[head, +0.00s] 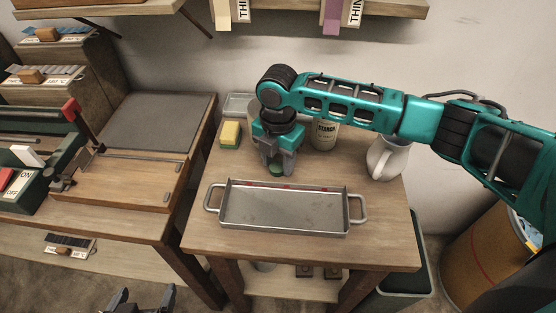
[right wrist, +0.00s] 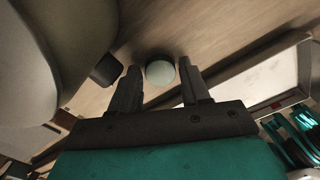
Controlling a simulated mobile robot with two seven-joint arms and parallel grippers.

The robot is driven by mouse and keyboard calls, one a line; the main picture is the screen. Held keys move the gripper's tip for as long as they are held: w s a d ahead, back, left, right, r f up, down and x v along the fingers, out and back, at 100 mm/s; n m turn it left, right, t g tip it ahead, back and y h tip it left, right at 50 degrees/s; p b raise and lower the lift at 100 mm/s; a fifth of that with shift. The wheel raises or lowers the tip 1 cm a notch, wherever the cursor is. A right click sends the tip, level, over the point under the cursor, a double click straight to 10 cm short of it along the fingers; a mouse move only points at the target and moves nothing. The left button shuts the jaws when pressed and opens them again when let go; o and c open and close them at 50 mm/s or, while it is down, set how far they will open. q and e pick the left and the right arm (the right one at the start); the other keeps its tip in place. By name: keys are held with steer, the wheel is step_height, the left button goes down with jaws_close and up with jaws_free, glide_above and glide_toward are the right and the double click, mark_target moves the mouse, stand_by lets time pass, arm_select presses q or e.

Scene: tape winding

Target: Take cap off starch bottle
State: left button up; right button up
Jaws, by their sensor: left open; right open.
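The starch bottle (head: 325,135), pale with a dark printed label, stands upright at the back of the small table. My right arm hides its top, so I cannot see whether a cap is on it. My right gripper (head: 277,168) points down left of the bottle, behind the tray, with its fingers open. A small round green disc (head: 277,170), perhaps the cap, is below the fingertips. In the right wrist view the pale disc (right wrist: 160,72) shows between the open fingers (right wrist: 158,90), apart from both. My left gripper (head: 142,300) is open and empty at the bottom edge.
A metal tray (head: 285,228) with two handles lies at the front of the table (head: 385,215). A white jug (head: 388,157) stands on the right, a yellow-green sponge (head: 230,134) at the back left. A workbench (head: 140,155) with a machine is at the left.

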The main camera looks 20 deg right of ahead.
mark_target(278, 166)
step_height(278, 166, up, 12)
steer(key=p, duration=0.1)
steer(key=shift+f+p, duration=0.15)
steer(key=shift+p, duration=0.15)
steer(key=shift+s, duration=0.1)
